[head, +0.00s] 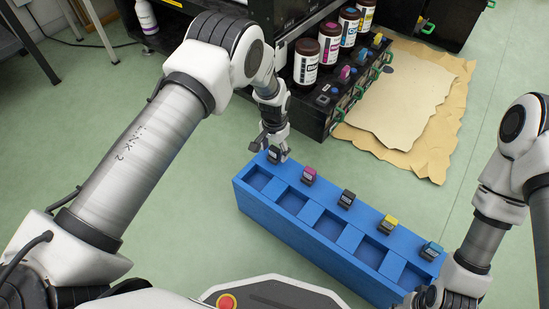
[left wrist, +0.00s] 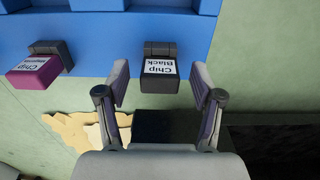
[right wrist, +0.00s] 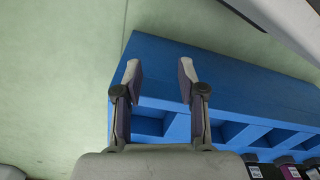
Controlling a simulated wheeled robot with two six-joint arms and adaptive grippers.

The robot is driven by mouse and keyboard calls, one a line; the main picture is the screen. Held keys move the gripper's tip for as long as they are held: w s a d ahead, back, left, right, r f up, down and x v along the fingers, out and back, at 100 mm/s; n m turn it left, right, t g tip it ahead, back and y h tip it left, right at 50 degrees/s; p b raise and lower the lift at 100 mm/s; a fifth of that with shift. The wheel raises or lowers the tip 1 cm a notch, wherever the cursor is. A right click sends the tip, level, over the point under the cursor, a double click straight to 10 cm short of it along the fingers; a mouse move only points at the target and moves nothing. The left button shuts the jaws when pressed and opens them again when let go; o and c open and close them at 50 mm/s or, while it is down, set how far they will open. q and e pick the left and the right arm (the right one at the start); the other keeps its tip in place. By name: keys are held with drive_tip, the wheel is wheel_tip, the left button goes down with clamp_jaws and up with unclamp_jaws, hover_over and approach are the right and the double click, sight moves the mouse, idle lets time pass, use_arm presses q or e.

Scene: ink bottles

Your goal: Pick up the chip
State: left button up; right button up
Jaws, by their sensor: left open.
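A black chip (left wrist: 159,75) labelled "Chip Black" sits at the edge of a blue rack (head: 305,236). In the head view the black chip (head: 274,156) is at the rack's far left end. My left gripper (head: 275,144) is open just above it. In the left wrist view my left gripper's fingers (left wrist: 160,88) stand on either side of the chip with gaps. Other chips on the rack are magenta (head: 309,175), dark (head: 346,199), yellow (head: 388,223) and blue (head: 431,251). My right gripper (right wrist: 159,75) is open and empty near the rack's other end.
A black cabinet (head: 318,115) with several ink bottles (head: 306,62) and coloured chips stands behind the rack. Tan sheets (head: 410,95) lie on the floor beside it. The green floor (head: 190,230) left of the rack is clear.

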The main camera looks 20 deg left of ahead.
use_arm(q)
drive_tip(key=shift+f, duration=0.5)
drive_tip(key=shift+r, duration=0.2)
drive_tip(key=c, duration=1)
drive_tip(key=shift+c, duration=0.2)
